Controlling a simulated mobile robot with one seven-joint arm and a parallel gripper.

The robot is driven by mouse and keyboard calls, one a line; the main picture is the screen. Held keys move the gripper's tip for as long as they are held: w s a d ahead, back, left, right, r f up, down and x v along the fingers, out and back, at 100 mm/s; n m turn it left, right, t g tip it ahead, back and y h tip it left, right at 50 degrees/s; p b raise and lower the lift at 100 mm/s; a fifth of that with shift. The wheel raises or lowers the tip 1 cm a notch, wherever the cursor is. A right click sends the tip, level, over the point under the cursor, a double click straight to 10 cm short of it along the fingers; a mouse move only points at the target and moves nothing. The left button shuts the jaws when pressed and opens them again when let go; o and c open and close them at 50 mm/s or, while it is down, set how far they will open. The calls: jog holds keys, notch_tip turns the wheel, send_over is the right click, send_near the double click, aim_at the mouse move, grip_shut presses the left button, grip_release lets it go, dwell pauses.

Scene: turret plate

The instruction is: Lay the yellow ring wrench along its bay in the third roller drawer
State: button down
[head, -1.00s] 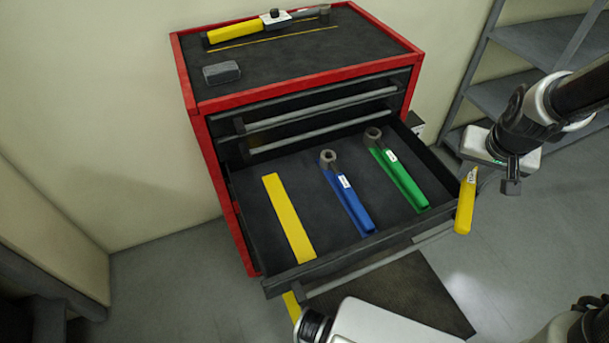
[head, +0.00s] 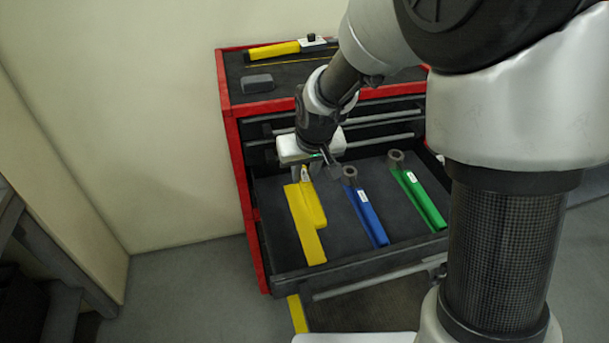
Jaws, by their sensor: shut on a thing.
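The yellow ring wrench (head: 313,207) is in my gripper (head: 314,172), which is shut on it near its upper, ring end. The ring is mostly hidden by the gripper. The wrench's yellow handle points toward the drawer front and overlaps the right edge of the yellow bay strip (head: 306,243) in the picture. I cannot tell whether the wrench touches the drawer floor or hangs a little above it. The open third drawer (head: 345,267) also holds a blue wrench (head: 366,215) and a green wrench (head: 418,195), each lying lengthwise to the right of the yellow bay.
The red cabinet (head: 234,150) has its upper drawers shut. On its top lie a yellow-handled tool (head: 272,50) and a dark grey block (head: 257,83). My arm covers the right part of the view. Floor to the left of the cabinet is clear.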

aim_at(313, 194)
jog(key=shift+d+f+b, duration=0.1)
jog(key=shift+f+b, duration=5.15)
jog(key=shift+f, duration=1.9)
jog(key=shift+f+b, duration=0.5)
jog(key=shift+f, duration=0.1)
jog(key=c, duration=1.5)
grip_release()
jog(key=shift+o, duration=0.2)
jog(key=shift+r, duration=0.1)
jog(key=p+v, duration=0.2)
jog(key=v, duration=1.4)
jog(key=shift+s+d+r, duration=0.1)
jog(key=shift+s+r, duration=0.1)
jog(key=shift+r, duration=0.1)
jog(key=s+d+r+m+t+h+p, duration=0.1)
jog(key=s+d+r+m+p, duration=0.2)
jog(key=s+d+r+p, duration=0.6)
jog(key=s+d+r, duration=0.3)
jog(key=s+r, duration=0.3)
jog(key=s, duration=0.2)
jog(key=shift+d+r, duration=0.3)
